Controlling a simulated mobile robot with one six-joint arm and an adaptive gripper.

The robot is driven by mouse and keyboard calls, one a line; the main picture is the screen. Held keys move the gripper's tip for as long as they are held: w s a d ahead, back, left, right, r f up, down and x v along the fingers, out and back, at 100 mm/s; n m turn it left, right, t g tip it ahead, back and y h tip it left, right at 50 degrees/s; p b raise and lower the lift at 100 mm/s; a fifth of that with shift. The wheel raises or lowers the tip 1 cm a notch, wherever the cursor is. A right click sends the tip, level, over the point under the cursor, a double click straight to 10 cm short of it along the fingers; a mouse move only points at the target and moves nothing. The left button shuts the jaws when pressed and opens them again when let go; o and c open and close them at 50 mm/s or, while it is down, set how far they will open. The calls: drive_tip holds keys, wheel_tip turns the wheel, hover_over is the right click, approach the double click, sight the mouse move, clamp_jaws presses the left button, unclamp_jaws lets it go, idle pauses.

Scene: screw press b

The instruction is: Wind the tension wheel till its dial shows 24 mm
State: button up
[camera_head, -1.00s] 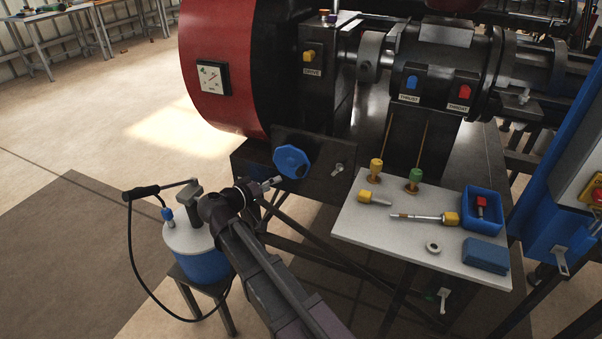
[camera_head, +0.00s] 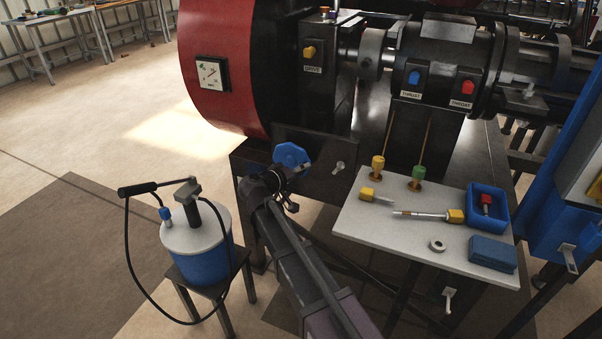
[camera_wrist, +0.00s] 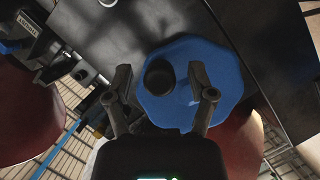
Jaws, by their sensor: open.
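The blue tension wheel (camera_head: 291,155) is on the dark front panel of the press, below the red housing. In the wrist view the blue wheel (camera_wrist: 215,65) is many-sided and has a dark round knob or hub (camera_wrist: 159,75) on its face. My gripper (camera_wrist: 162,92) is open, its two fingers in front of the wheel with the dark knob between them; I cannot tell whether they touch. In the head view my gripper (camera_head: 284,180) covers the wheel's lower part. A square white dial (camera_head: 212,74) with a needle is on the red housing; its reading is too small to tell.
A blue-and-white grease pot (camera_head: 197,245) with a hose stands on a stool to the left of my arm. A grey side table (camera_head: 385,220) at right holds tools, a blue bin (camera_head: 486,203) and a ring (camera_head: 437,245). A small lever (camera_head: 338,167) is right of the wheel.

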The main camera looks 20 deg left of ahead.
sight(305, 156)
drive_tip(key=shift+w+d, duration=0.1)
drive_tip(key=shift+w, duration=0.15)
clamp_jaws()
drive_tip(key=shift+r+n, duration=0.1)
drive_tip(key=shift+n, duration=0.2)
drive_tip(key=shift+a+r+n+t+h+b, duration=0.2)
drive_tip(key=shift+r+n+h, duration=0.15)
drive_tip(key=shift+n, duration=0.25)
drive_tip(key=shift+a+r+n+t+h+b, duration=0.1)
drive_tip(key=shift+r+n+t+h, duration=0.15)
drive_tip(key=shift+n+h, duration=0.3)
drive_tip(key=shift+a+r+n+t+h+b, duration=0.2)
drive_tip(key=shift+a+r+n+t+b, duration=0.15)
drive_tip(key=shift+n, duration=0.6)
drive_tip(key=shift+a+r+n+t+h+b, duration=0.15)
drive_tip(key=shift+r+n, duration=0.3)
drive_tip(key=shift+n, duration=0.45)
